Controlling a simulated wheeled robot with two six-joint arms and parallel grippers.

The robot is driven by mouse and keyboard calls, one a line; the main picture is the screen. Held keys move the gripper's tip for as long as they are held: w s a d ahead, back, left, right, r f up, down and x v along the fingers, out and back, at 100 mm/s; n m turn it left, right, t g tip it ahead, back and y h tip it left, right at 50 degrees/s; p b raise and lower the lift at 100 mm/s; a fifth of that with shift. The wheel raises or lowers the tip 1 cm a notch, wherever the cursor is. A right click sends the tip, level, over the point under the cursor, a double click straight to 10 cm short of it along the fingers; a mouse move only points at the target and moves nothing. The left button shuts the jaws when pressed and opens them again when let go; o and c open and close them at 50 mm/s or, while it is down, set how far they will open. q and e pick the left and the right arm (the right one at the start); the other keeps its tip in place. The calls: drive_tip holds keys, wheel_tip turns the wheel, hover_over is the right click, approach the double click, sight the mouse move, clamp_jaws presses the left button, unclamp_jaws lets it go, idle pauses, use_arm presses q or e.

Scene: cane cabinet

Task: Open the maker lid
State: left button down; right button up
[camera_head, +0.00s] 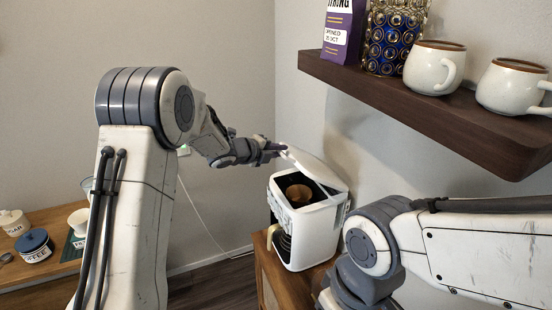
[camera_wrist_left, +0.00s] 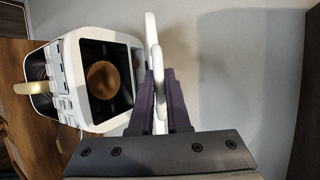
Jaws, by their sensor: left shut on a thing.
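The white coffee maker (camera_head: 312,232) stands on a wooden cabinet, its top open and a brown round insert (camera_head: 299,193) inside. Its white lid (camera_head: 318,167) is raised and tilted over the opening. My left gripper (camera_head: 277,149) is shut on the lid's near edge. In the left wrist view, the lid (camera_wrist_left: 152,35) shows edge-on between the dark fingers of my left gripper (camera_wrist_left: 159,88), and the maker (camera_wrist_left: 76,85) lies to the left with its opening exposed. My right arm comes in from the right in the head view; its gripper is out of view.
A dark wall shelf (camera_head: 430,105) above the right side holds two mugs (camera_head: 434,67), a glass jar (camera_head: 393,38) and a purple bag (camera_head: 343,32). Wall space behind the lid is bare.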

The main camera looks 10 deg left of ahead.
use_arm(q)
drive_tip(key=shift+w+d+r, duration=0.25)
drive_tip(key=shift+r, duration=0.35)
drive_tip(key=c, duration=0.9)
unclamp_jaws()
drive_tip(key=shift+d, duration=0.1)
drive_tip(key=b+v, duration=0.3)
drive_tip(key=v, duration=0.7)
drive_tip(key=shift+s+a, duration=0.2)
